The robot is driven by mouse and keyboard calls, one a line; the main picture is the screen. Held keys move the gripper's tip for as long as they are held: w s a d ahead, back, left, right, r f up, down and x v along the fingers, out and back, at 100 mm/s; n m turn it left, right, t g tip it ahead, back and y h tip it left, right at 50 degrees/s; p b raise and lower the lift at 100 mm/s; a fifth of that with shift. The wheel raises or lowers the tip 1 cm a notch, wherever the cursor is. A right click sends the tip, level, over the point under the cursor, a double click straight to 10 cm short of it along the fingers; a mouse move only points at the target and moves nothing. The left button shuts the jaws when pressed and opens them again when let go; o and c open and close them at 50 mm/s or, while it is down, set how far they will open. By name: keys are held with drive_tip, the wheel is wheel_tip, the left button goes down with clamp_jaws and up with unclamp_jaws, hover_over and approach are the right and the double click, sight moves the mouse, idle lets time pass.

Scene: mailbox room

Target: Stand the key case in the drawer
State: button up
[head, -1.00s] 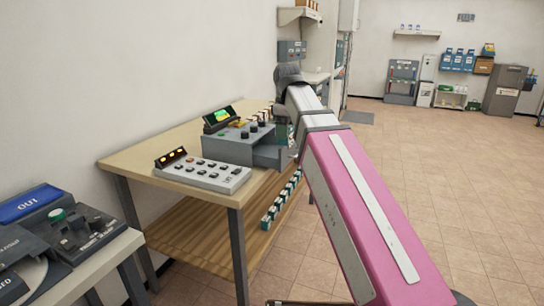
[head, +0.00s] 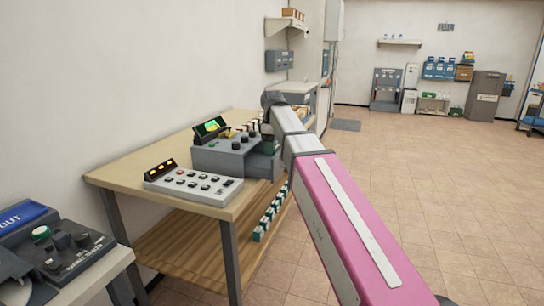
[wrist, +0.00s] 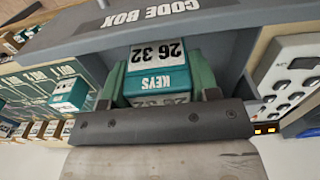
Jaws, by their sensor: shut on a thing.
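The key case, a teal and white block marked KEYS 26 32 (wrist: 158,62), is between the green fingers of my gripper (wrist: 157,75) in the wrist view. My gripper is shut on it. The grey CODE BOX (head: 222,154) stands on the wooden table, with its open drawer (head: 262,164) jutting out to the right in the head view. In the wrist view, grey drawer walls (wrist: 236,60) flank the fingers and case. Whether the case touches the drawer floor is hidden.
A white button panel (head: 194,183) sits beside the box on the table (head: 120,176). Several teal-white cases (head: 270,213) line the lower shelf. More cases and a small screen (head: 210,127) are around the box. The floor to the right is clear.

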drive_tip(key=shift+f, duration=1.95)
drive_tip(key=shift+f, duration=0.4)
drive_tip(key=shift+f, duration=0.1)
drive_tip(key=o, duration=1.3)
drive_tip(key=shift+o, duration=0.2)
wheel_tip(320, 180, up, 13)
drive_tip(key=shift+r, duration=0.1)
